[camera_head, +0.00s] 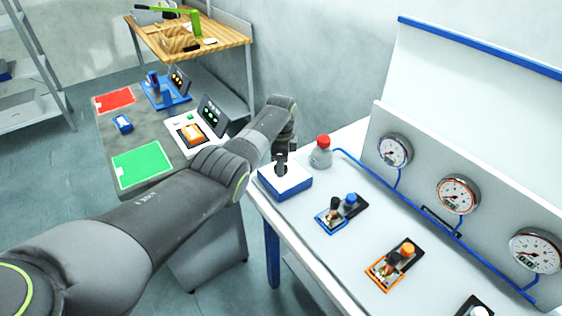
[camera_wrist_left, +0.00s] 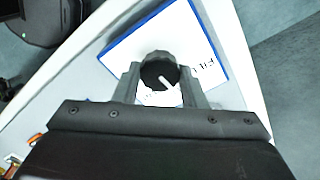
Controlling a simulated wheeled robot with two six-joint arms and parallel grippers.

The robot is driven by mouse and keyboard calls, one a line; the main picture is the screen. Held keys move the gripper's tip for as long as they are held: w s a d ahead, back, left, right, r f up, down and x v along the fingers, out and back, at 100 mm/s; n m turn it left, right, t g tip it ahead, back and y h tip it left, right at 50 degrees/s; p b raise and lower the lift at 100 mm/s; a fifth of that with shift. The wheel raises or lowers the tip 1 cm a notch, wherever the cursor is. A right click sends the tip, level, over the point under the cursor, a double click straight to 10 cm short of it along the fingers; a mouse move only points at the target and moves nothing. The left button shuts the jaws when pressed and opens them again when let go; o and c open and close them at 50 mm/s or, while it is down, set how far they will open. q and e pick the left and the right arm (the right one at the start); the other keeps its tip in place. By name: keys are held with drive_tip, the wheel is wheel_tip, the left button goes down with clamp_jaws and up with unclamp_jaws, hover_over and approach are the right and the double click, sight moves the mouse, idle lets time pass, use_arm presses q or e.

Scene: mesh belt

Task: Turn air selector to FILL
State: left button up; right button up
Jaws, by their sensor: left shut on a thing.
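The air selector is a white block with a blue edge (camera_head: 292,186) at the near-left corner of the white table. It also shows in the left wrist view (camera_wrist_left: 192,48), with lettering starting "FIL" printed on its right side. Its round dark knob (camera_wrist_left: 158,70) has a white pointer line, slanting toward the lower right in that view. My left gripper (camera_head: 281,165) comes down on the selector from above. In the left wrist view its two fingers (camera_wrist_left: 160,84) stand on either side of the knob, shut on it. More lettering below the knob is partly hidden. My right gripper is out of view.
Blue (camera_head: 341,213) and orange (camera_head: 391,265) valve units sit farther right, before a panel with several round gauges (camera_head: 458,195). A grey bench with red and green mats (camera_head: 143,165) stands to the left.

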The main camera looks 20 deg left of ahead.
use_arm(q)
drive_tip(key=n, duration=0.4)
drive_tip(key=shift+r+p, duration=0.15)
drive_tip(key=shift+p, duration=0.15)
drive_tip(key=shift+w+n, duration=0.1)
drive_tip(key=shift+n, duration=1.7)
drive_tip(key=o, duration=1)
